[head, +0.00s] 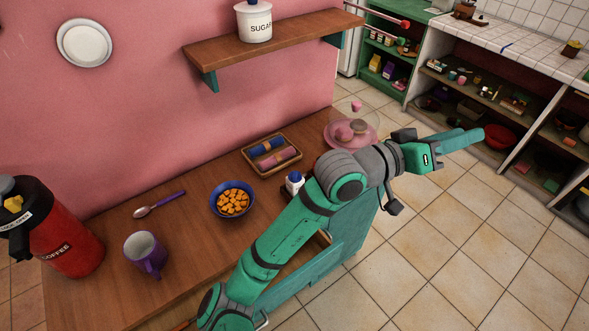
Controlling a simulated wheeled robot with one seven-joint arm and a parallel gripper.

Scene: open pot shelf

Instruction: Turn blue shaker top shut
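The blue-topped shaker (295,183) is a small white container with a blue top. It stands on the wooden counter (205,265), just left of my arm, which partly hides it. Whether its top is open or shut is too small to tell. My gripper (472,137) is out to the right, over the tiled floor and well apart from the shaker. I see its teal fingers side-on, and the gap between them cannot be made out. Nothing shows held in it.
A blue bowl (216,209) of orange pieces, a tray (247,157) with blue and pink rolls, and a pink plate (368,143) stand near the shaker. A purple mug (147,256), spoon (160,204) and red coffee dispenser (66,235) are left. A wall shelf (300,35) hangs above.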

